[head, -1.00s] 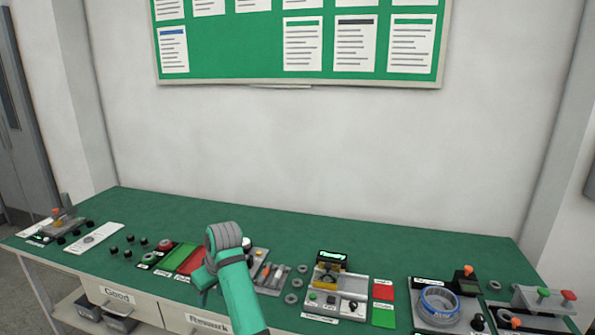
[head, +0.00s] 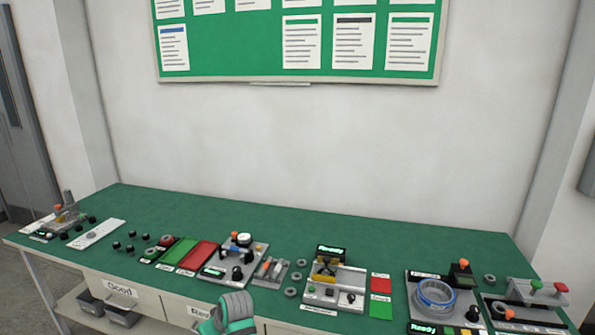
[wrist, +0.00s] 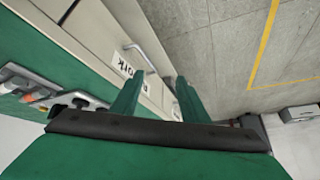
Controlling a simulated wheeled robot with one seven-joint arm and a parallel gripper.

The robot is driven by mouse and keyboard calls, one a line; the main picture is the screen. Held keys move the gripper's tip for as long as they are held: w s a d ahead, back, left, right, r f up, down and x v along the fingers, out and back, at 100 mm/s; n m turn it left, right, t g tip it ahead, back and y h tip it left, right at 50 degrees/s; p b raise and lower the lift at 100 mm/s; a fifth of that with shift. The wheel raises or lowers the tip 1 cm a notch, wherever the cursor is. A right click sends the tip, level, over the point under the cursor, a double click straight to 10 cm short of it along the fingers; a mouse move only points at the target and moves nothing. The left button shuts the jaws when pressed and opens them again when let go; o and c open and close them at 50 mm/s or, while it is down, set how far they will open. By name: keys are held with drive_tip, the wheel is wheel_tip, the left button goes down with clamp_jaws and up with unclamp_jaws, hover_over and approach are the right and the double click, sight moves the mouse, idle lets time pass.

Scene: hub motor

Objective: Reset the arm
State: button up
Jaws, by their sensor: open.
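My gripper (wrist: 158,92) is open and empty in the wrist view, with its two green fingers apart. It points past the bench's front edge, over the drawer fronts and toward the floor. A grey and green part of my arm (head: 232,312) shows at the bottom of the head view, in front of the bench. My fingertips cannot be made out in the head view. The green workbench (head: 330,225) stands beyond my arm.
On the bench are a fixture with a white knob (head: 243,240), a fixture lit "Ready" (head: 325,263), a station with a blue-rimmed ring (head: 436,298), and red and green pads (head: 198,255). A drawer handle (wrist: 143,58) is close to my fingers. The bench's back strip is clear.

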drive_tip(key=s+d+f+m+t, duration=0.2)
drive_tip(key=s+d+f, duration=0.1)
drive_tip(key=s+f, duration=0.5)
drive_tip(key=s+d+f+m+t, duration=0.2)
drive_tip(key=s+d+f+m, duration=0.1)
drive_tip(key=s+f, duration=0.55)
drive_tip(key=s+d+f+m+t+h, duration=0.1)
drive_tip(key=s+d+f+m+t, duration=0.1)
drive_tip(key=s+d, duration=0.5)
drive_tip(key=s+d+r+m+t+h, duration=0.1)
drive_tip(key=s+d+r, duration=0.2)
drive_tip(key=s, duration=0.5)
drive_tip(key=s+d+r+t+h, duration=0.2)
drive_tip(key=s+d, duration=0.1)
drive_tip(key=s, duration=0.5)
drive_tip(key=s+d+r+t, duration=0.1)
drive_tip(key=s+d+r, duration=0.2)
drive_tip(key=s+r, duration=0.3)
drive_tip(key=s+d+r+t+h, duration=0.1)
drive_tip(key=s+d+r, duration=0.2)
drive_tip(key=s+r, duration=0.4)
drive_tip(key=shift+r+m, duration=0.3)
drive_tip(key=shift+r, duration=0.4)
